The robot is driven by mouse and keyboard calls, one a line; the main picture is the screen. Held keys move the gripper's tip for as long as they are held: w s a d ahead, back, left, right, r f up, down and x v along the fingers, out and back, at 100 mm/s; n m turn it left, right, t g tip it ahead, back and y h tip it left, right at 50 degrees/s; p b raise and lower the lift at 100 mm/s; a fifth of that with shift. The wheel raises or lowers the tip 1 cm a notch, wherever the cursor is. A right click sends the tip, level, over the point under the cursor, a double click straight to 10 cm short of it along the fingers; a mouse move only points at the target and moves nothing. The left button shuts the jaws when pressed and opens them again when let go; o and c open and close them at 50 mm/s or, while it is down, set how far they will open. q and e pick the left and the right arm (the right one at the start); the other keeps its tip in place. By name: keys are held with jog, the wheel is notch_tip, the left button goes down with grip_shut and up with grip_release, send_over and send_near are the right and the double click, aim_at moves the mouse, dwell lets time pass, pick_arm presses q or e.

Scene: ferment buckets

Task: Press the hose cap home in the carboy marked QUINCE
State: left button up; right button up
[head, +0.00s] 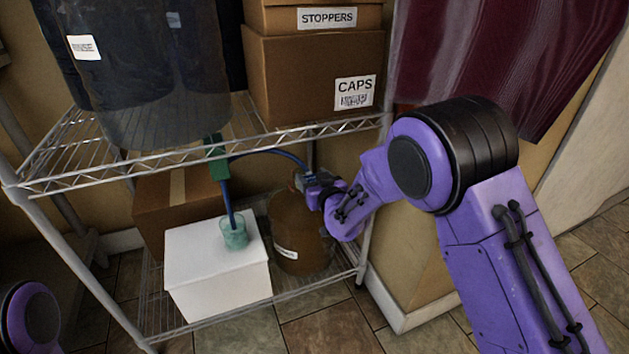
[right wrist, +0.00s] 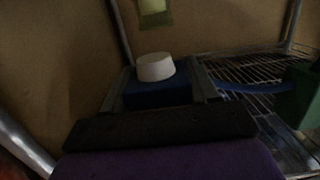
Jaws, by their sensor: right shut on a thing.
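My right gripper (head: 303,181) is low between the shelves, at the top of a brown carboy (head: 300,235). The carboy has a white label too small to read. A blue hose (head: 268,152) runs to this gripper. In the right wrist view the gripper is shut on a blue piece (right wrist: 158,94) with a round white top (right wrist: 155,67), apparently the hose cap. I cannot tell whether the cap touches the carboy's mouth, which is hidden by the gripper. My left gripper is out of view.
A green clip (head: 217,158) holds the hose at the wire shelf (head: 160,157). The hose's other end hangs in a teal cup (head: 235,236) on a white box (head: 215,280). Boxes marked STOPPERS (head: 285,18) and CAPS (head: 305,80) and a dark bucket (head: 155,80) stand above.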

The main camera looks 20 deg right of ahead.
jog(key=shift+w+a+f+b, duration=0.1)
jog(key=shift+w+b, duration=0.05)
jog(key=shift+w, duration=1.35)
jog(key=shift+w+f+b, duration=0.15)
jog(key=shift+w+b, duration=0.05)
jog(key=shift+w, duration=1.35)
jog(key=shift+w+a+f+b, duration=0.1)
jog(key=shift+w+b, duration=0.05)
jog(key=shift+w, duration=1.35)
jog(key=shift+w, duration=0.1)
jog(key=shift+w, duration=0.65)
jog(key=shift+f, duration=0.25)
jog(key=shift+f, duration=0.35)
jog(key=shift+f, duration=0.45)
jog(key=shift+s+f+p, duration=0.1)
jog(key=shift+f+p, duration=0.15)
jog(key=shift+p, duration=0.1)
dwell(1.3)
